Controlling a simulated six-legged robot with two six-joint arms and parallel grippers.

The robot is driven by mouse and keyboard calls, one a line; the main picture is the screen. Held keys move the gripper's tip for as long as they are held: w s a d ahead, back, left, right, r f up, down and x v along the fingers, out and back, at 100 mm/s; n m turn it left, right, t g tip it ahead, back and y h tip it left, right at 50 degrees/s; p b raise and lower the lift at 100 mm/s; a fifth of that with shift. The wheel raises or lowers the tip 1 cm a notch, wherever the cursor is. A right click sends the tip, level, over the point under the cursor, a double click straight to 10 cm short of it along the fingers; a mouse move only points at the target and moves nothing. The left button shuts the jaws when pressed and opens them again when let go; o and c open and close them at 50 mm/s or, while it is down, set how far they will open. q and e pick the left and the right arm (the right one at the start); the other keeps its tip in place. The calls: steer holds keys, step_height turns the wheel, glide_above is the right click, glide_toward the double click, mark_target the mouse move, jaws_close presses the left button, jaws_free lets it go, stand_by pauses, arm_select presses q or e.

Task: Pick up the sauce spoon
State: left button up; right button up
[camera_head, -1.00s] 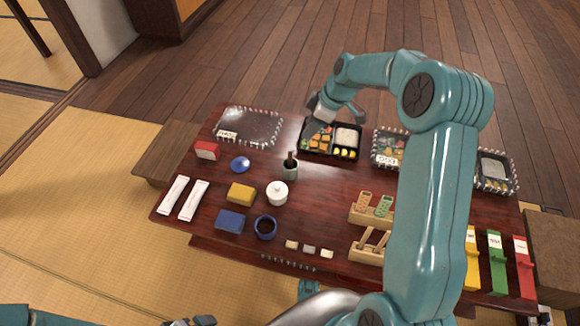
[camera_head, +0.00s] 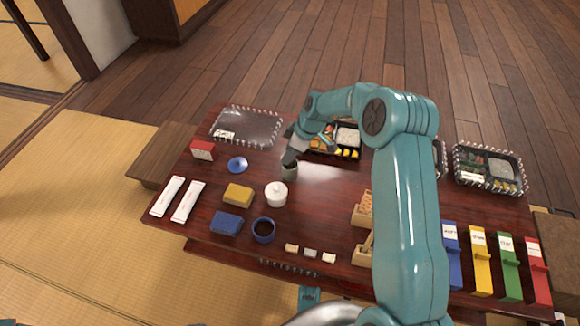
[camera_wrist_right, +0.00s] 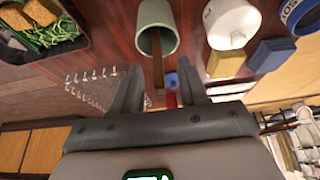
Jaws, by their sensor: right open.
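The sauce spoon shows in the right wrist view as a brown handle (camera_wrist_right: 157,68) that sticks out of a grey-green cup (camera_wrist_right: 150,12). Its lower end is hidden inside the cup. In the head view the same cup (camera_head: 289,173) stands on the table, and my gripper hides the spoon. My right gripper (camera_head: 289,158) is just above the cup. In the right wrist view its fingers (camera_wrist_right: 160,75) are open, with the handle showing between them. Contact with the handle cannot be told. My left gripper is out of view.
A white lidded pot (camera_head: 276,195) stands close beside the cup. A blue cup (camera_head: 264,230), yellow box (camera_head: 238,194) and blue box (camera_head: 227,223) are nearer the front. A filled black bento tray (camera_head: 317,153) lies behind.

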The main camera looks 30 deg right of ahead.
steer(key=shift+r, duration=0.1)
steer(key=shift+c, duration=0.2)
jaws_close()
step_height(320, 180, up, 20)
steer(key=p, duration=0.6)
steer(key=shift+p, duration=0.4)
